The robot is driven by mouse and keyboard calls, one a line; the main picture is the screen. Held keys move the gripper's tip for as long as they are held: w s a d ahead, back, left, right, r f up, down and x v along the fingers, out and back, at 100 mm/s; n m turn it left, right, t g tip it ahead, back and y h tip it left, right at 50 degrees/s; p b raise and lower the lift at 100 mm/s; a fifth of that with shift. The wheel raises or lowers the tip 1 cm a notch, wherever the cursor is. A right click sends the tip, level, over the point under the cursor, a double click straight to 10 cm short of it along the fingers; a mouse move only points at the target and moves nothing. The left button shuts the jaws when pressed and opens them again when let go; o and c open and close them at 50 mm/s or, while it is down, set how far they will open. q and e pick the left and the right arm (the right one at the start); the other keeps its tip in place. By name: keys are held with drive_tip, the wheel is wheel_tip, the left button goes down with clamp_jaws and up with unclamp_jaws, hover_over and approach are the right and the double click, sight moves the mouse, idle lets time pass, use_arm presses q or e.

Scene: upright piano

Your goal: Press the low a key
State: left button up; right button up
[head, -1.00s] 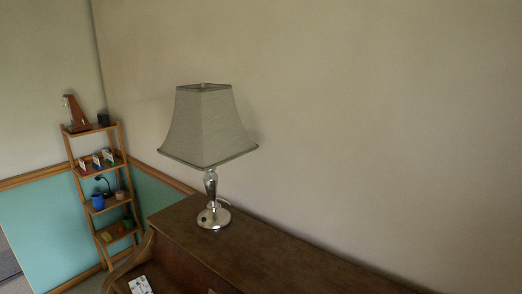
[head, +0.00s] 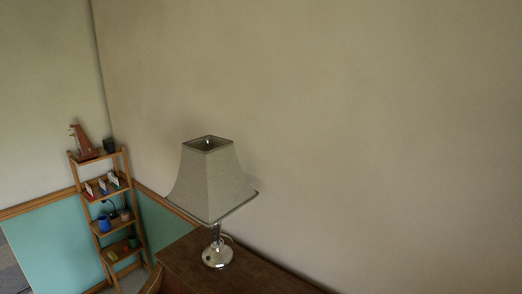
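The wooden top of the piano (head: 262,278) shows at the bottom of the head view, running from the lower middle toward the right. The keyboard and the low a key are outside the view. Neither of my grippers is in view.
A lamp with a grey shade (head: 212,183) and a shiny metal base (head: 217,257) stands on the piano top. A narrow wooden shelf (head: 122,190) with a metronome (head: 82,142) and small items stands at the left. The bare wall (head: 380,130) fills the right.

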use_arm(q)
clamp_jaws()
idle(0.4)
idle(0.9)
